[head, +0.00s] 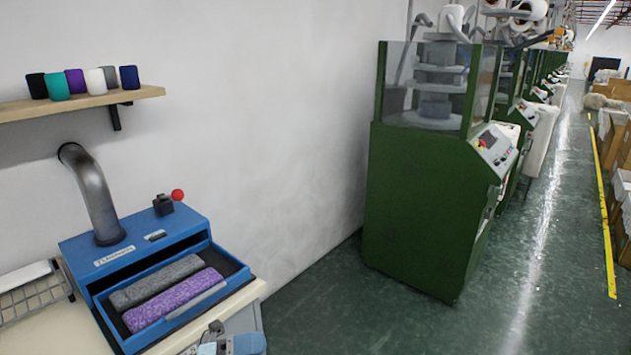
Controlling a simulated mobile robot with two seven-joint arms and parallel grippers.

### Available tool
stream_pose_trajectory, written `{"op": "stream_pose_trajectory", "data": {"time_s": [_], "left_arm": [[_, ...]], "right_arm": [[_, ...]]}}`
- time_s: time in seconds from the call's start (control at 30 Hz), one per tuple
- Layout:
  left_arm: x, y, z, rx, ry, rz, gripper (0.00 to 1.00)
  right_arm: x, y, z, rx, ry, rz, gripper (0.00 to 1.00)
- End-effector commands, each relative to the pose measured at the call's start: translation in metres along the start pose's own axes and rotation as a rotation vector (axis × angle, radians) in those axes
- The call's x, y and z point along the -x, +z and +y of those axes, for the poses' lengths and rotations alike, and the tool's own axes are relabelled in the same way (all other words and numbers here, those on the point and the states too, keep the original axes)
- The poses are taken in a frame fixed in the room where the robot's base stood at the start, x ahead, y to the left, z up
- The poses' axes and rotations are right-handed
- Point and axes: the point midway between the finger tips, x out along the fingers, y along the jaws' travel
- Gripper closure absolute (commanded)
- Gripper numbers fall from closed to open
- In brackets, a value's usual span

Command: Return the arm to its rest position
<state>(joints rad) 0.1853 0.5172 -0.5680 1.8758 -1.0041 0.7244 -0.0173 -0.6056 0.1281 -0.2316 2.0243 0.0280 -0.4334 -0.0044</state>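A piece of one of my arms (232,343), grey and light blue, shows at the bottom edge, left of the middle. It looks like my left arm and lies just below and right of the open drawer's front. It is cut off by the frame, and no fingertips can be made out clearly. My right arm is not in view. The blue "TUMBLER" type box (180,235) stands on the bench with its drawer (236,283) pulled out. A grey knitted piece (155,281) and a purple knitted piece (172,300) lie side by side in the drawer.
The bench (30,335) holds a wire rack (35,298) at left. A shelf (60,107) with several yarn cones is above. A grey pipe (92,195) and a red knob (178,195) rise from the box. Green machines (420,210) stand right; the floor (340,320) between is clear.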

Motion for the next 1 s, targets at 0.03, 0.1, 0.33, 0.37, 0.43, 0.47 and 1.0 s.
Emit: {"op": "stream_pose_trajectory", "data": {"time_s": [0.03,0.1,0.33,0.37,0.43,0.47,1.0], "left_arm": [[0.001,-0.005,0.005,0.129,-0.085,-0.122,0.01],[0.011,-0.004,0.013,0.307,-0.181,-0.3,0.01],[0.077,-0.027,0.09,0.938,-0.348,-0.874,0.01],[0.085,-0.035,0.102,1.013,-0.354,-0.935,0.01],[0.104,-0.055,0.128,1.175,-0.361,-1.063,0.01],[0.111,-0.065,0.138,1.239,-0.361,-1.112,0.01],[0.149,-0.153,0.14,1.705,-0.31,-1.434,0.01]], "right_arm": [[0.001,0.002,-0.001,-0.001,-0.001,-0.004,0.01],[0.002,0.004,-0.002,-0.002,-0.002,-0.007,0.01],[0.002,0.005,-0.003,-0.002,-0.005,-0.009,0.01],[0.002,0.005,-0.003,-0.002,-0.005,-0.009,0.01],[0.002,0.004,-0.003,-0.002,-0.005,-0.008,0.01],[0.002,0.004,-0.003,-0.002,-0.005,-0.008,0.01],[0.038,-0.052,-0.002,0.013,0.004,0.006,0.01]]}}
